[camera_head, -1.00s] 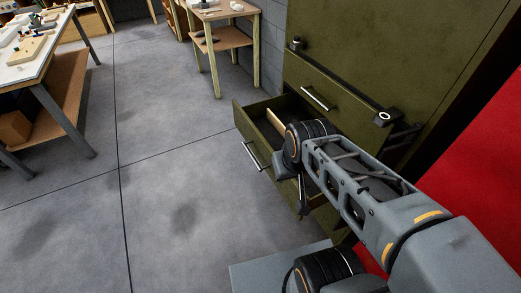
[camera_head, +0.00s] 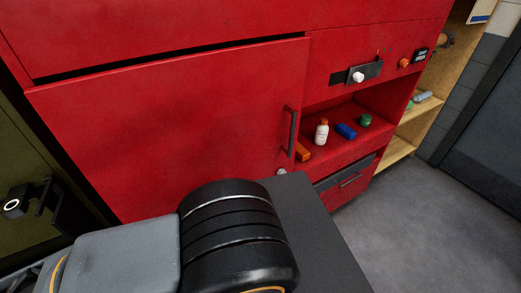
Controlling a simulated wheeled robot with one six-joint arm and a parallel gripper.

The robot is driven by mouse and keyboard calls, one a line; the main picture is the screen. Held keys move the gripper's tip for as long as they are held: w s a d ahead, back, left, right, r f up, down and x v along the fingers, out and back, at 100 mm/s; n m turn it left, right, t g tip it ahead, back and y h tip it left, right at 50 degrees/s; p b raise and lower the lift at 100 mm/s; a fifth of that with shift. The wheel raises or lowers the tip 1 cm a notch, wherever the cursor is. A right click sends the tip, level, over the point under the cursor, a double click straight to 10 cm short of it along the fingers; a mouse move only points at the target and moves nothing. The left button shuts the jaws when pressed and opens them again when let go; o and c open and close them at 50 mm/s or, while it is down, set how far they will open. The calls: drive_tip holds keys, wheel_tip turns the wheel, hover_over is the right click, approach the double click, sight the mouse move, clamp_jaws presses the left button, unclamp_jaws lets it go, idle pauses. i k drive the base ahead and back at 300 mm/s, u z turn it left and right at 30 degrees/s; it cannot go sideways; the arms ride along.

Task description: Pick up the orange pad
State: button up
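The orange pad (camera_head: 303,152) is a small block lying at the left end of an open shelf recess in the red cabinet (camera_head: 170,120). It sits just right of the cabinet door's dark vertical handle (camera_head: 291,132). A white bottle with an orange cap (camera_head: 321,132) stands to its right. My gripper is outside the current view. Only part of my arm shows at the lower left, and nothing of what the gripper holds can be seen.
A blue block (camera_head: 346,131) and a green item (camera_head: 365,120) share the recess (camera_head: 335,152). A drawer (camera_head: 345,179) lies below it, and a latch with a white knob (camera_head: 358,77) above. A wooden shelf (camera_head: 399,147) stands right. Grey floor (camera_head: 420,225) is clear at lower right.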

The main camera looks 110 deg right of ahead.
sight(304, 155)
drive_tip(key=u, duration=0.05)
drive_tip(key=k, duration=1)
drive_tip(key=z, duration=3.85)
drive_tip(key=k, duration=0.35)
drive_tip(key=u, duration=0.45)
drive_tip(key=i, duration=0.5)
